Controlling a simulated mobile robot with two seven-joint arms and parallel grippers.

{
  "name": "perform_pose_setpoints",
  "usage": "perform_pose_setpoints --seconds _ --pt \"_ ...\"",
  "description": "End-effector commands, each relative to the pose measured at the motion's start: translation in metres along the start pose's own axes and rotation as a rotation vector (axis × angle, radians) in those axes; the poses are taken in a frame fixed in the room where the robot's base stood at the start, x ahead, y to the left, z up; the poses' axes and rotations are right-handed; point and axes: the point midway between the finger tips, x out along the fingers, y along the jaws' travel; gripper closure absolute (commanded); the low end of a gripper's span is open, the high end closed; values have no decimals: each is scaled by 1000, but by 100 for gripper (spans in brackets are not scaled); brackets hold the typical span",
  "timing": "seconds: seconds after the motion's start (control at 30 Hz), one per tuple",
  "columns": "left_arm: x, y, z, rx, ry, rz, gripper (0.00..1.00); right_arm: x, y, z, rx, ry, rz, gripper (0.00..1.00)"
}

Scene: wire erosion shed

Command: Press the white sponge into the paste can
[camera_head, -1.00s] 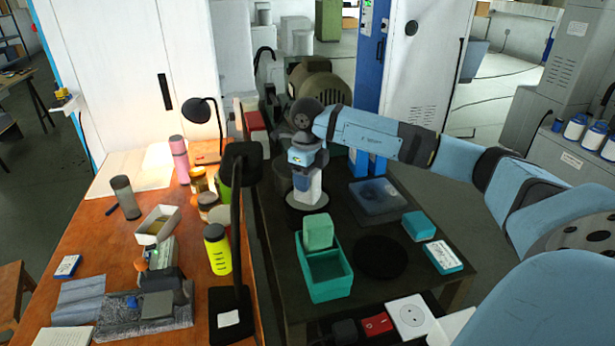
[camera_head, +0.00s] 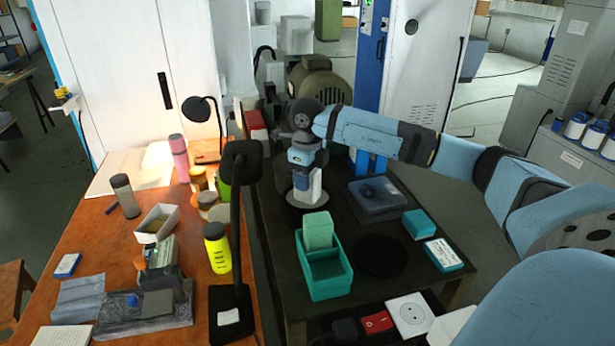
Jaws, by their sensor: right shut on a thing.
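My right gripper (camera_head: 306,172) points down over the dark table at the centre of the head view, with its arm coming in from the right. It is shut on the white sponge (camera_head: 308,190), a small upright white block. The sponge's lower end is at the dark round paste can (camera_head: 293,210), within its outline as seen from here. I cannot tell how deep the sponge sits or whether it touches the paste. The gripper's fingertips are small and partly merge with the wrist. My left gripper is not in view.
A teal bin (camera_head: 333,284) with a green block stands in front of the can. A black disc (camera_head: 381,256), a clear-lidded box (camera_head: 380,197) and teal boxes lie to the right. A black lamp stand (camera_head: 237,225) rises at the left. A grey motor (camera_head: 325,84) stands behind.

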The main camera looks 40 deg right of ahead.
Motion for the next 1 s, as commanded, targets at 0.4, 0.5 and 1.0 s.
perform_pose_setpoints --seconds 0.4,0.5,1.0 --pt "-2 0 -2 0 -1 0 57 -4 0 0 -1 2 1 71" --pt "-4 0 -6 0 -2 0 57 -12 0 0 -1 1 1 71" --pt "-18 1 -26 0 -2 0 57 -53 0 0 0 1 1 71"
